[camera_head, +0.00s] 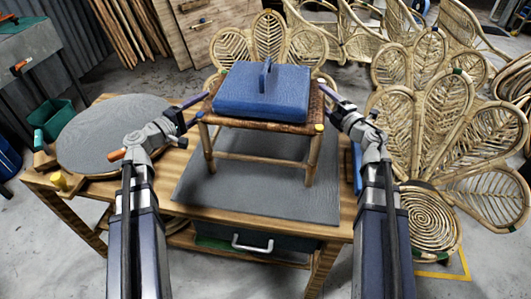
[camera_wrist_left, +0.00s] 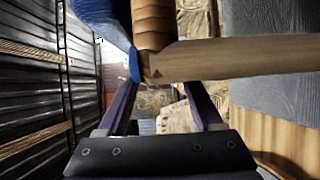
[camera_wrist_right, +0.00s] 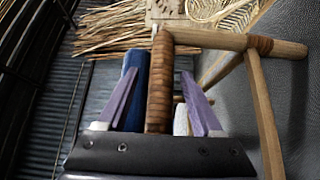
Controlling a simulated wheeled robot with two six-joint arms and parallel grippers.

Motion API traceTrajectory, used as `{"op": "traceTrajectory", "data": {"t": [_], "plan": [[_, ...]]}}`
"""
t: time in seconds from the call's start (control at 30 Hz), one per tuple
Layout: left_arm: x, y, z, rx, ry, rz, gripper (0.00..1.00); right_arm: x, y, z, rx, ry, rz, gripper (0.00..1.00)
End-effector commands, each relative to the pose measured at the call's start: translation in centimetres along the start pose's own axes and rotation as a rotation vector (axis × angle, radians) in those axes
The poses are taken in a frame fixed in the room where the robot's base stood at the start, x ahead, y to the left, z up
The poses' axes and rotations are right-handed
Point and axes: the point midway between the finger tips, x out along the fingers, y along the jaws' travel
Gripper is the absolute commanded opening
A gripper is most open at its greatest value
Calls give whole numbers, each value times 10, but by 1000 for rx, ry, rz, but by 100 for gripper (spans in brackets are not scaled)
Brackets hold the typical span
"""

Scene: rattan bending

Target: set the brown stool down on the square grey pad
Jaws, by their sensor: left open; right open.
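The brown stool (camera_head: 262,148) stands upright over the square grey pad (camera_head: 255,200) on the wooden table, its front legs within the pad's outline. I cannot tell whether every foot touches. A blue block with an upright handle (camera_head: 262,95) lies on its woven seat. My left gripper (camera_head: 194,112) is open at the seat's left side; in the left wrist view the wrapped rail (camera_wrist_left: 153,25) is just ahead of the fingertips. My right gripper (camera_head: 332,100) is open at the right side; in the right wrist view the wrapped rail (camera_wrist_right: 159,85) lies between its spread fingers.
A round grey disc (camera_head: 118,135) lies on the table's left part. A drawer with a handle (camera_head: 253,243) sits under the front edge. Rattan chairs (camera_head: 445,120) crowd the right and back. A green bin (camera_head: 52,117) stands at the left.

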Motion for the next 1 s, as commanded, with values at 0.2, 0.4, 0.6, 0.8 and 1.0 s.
{"op": "traceTrajectory", "data": {"t": [0.2,0.4,0.6,0.8,1.0], "plan": [[-46,0,1,0,3,0,67,0,0,0,0,0,0,67],[-70,0,0,0,2,0,67,0,0,0,0,0,0,67],[-78,0,0,0,0,0,67,0,0,0,0,0,0,67],[-78,0,0,0,0,0,67,-9,0,0,0,-2,0,67],[-78,0,0,0,0,0,67,-42,0,-1,0,-2,0,67]]}}
